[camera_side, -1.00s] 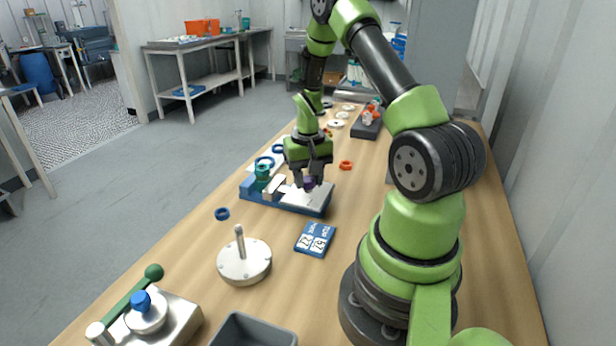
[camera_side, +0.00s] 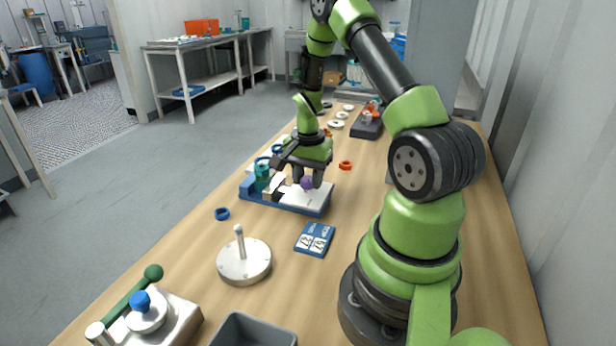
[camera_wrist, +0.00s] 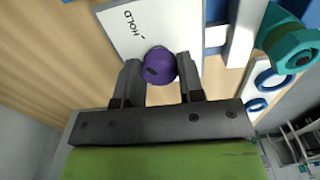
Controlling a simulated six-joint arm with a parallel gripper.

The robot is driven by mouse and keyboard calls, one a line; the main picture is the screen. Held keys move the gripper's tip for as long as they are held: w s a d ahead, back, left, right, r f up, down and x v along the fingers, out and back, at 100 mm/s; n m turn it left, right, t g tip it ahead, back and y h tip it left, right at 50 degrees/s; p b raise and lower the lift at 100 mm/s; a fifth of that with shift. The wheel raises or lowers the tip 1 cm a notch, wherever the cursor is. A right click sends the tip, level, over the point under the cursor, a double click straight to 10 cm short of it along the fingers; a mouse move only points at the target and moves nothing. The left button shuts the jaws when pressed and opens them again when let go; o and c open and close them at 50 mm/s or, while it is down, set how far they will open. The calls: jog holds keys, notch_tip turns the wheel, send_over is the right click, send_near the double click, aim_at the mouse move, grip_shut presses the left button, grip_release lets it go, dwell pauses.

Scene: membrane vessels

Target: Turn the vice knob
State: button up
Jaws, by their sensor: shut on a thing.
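The vice (camera_side: 262,203) is a blue base with a pale plate on its right part, lying on the wooden bench. A round purple knob (camera_side: 306,183) is at that plate, and it also shows in the wrist view (camera_wrist: 159,66) beside the word HOLD on the white plate (camera_wrist: 122,38). My gripper (camera_side: 307,180) points down over the plate, its two dark fingers (camera_wrist: 160,72) shut on the knob's sides. A teal vessel (camera_side: 262,170) stands at the vice's left part, and its ring shows at the right of the wrist view (camera_wrist: 292,52).
An orange ring (camera_side: 345,165) lies behind. Bare bench surrounds the vice's right end.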

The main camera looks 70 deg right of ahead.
aim_at(308, 179)
dwell(0.3)
jog(key=o, duration=0.9)
jog(key=shift+r, duration=0.15)
notch_tip(308, 179, up, 10)
jog(key=shift+f, duration=0.15)
jog(key=shift+a, duration=0.1)
